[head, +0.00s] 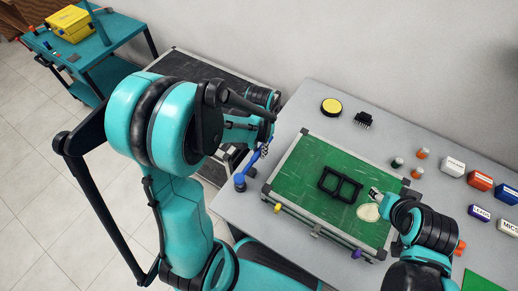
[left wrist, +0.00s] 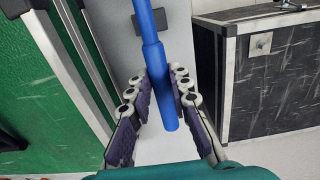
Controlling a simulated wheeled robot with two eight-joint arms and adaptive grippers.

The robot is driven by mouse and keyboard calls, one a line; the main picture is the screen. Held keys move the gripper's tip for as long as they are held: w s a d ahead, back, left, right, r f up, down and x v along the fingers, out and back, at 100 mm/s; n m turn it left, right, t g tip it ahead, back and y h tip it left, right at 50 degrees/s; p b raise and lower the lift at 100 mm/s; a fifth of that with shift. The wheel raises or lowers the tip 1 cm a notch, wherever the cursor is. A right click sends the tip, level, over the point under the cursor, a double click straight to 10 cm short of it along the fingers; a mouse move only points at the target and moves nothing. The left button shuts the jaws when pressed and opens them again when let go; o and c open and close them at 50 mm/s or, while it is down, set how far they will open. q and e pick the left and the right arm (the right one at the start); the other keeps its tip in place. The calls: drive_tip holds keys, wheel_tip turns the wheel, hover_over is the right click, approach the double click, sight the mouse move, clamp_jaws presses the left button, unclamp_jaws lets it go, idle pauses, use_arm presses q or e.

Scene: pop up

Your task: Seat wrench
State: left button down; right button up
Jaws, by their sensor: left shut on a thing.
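The blue wrench (head: 252,164) is held at its handle by my left gripper (head: 267,141), beside the left edge of the green-topped box. In the left wrist view its blue shaft (left wrist: 152,50) runs between the two fingers of the left gripper (left wrist: 157,86), which are shut around it. The wrench's far end is cut off there. In the head view its lower end is at the table's left edge; contact is unclear. My right gripper (head: 376,195) is over the green top near a cream disc (head: 368,212); its finger opening is too small to tell.
The green-topped box (head: 310,165) with metal edges carries a black frame (head: 340,185). Several labelled blocks (head: 480,181) and small knobs stand on the right of the grey table (head: 305,100). A yellow button (head: 331,106) is at the back. A black case (head: 200,72) stands left of the table.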

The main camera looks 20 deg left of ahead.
sight(259, 152)
use_arm(q)
drive_tip(key=shift+f+b, duration=0.85)
drive_tip(key=shift+f, duration=0.25)
drive_tip(key=c, duration=1.3)
unclamp_jaws()
drive_tip(key=shift+r, duration=0.1)
wheel_tip(259, 152, up, 12)
drive_tip(key=shift+f, duration=0.1)
drive_tip(key=s+d+r+t, duration=0.1)
drive_tip(key=s+t, duration=0.1)
drive_tip(key=s+d+r+n+t, duration=0.1)
drive_tip(key=s+t, duration=0.2)
drive_tip(key=s+d+r+t, duration=0.1)
drive_tip(key=s+t, duration=0.1)
drive_tip(key=s, duration=0.1)
drive_tip(key=shift+n, duration=0.3)
